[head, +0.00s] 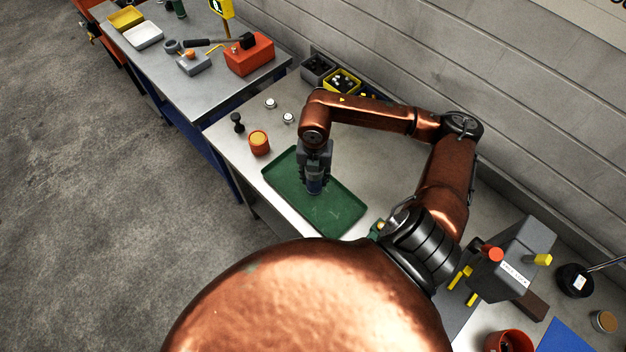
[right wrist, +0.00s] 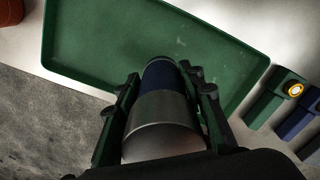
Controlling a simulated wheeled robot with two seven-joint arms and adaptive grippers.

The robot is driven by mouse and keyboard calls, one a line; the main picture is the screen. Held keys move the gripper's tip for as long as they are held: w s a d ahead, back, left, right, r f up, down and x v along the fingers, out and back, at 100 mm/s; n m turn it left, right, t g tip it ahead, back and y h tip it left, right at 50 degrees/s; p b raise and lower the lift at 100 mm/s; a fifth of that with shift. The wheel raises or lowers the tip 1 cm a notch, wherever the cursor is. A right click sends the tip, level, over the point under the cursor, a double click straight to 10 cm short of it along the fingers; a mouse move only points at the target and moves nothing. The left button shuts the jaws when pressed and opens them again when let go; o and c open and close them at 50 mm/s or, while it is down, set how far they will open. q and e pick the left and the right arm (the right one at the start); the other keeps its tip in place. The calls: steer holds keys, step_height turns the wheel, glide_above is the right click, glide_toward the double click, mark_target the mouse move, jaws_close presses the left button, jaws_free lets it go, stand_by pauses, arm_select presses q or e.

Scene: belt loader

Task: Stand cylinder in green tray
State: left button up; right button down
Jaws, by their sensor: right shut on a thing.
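The green tray (head: 335,210) lies flat on the metal bench, and its inside also shows in the right wrist view (right wrist: 110,45). My right gripper (head: 314,182) is over the tray, pointing down, shut on a cylinder (head: 314,188). In the right wrist view the cylinder (right wrist: 160,125) is silver-grey with a dark blue end and sits between the two fingers (right wrist: 160,88). It looks roughly upright, within the tray's outline. I cannot tell whether its lower end touches the tray floor. My left gripper is not in view.
An orange cup-like object (head: 259,143), a black knobbed piece (head: 238,122) and small silver pieces (head: 288,118) stand behind the tray. Green (right wrist: 275,97) and blue (right wrist: 299,114) parts lie close to the tray's right edge. A grey machine (head: 510,262) stands at right.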

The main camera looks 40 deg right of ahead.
steer(key=shift+w+f, duration=0.55)
step_height(320, 180, down, 3)
steer(key=shift+w+d+p, duration=0.1)
steer(key=shift+w+p, duration=0.05)
steer(key=shift+p, duration=0.4)
steer(key=shift+f, duration=0.2)
steer(key=shift+f, duration=0.2)
steer(key=c, duration=1.3)
jaws_free()
steer(key=shift+o, duration=0.2)
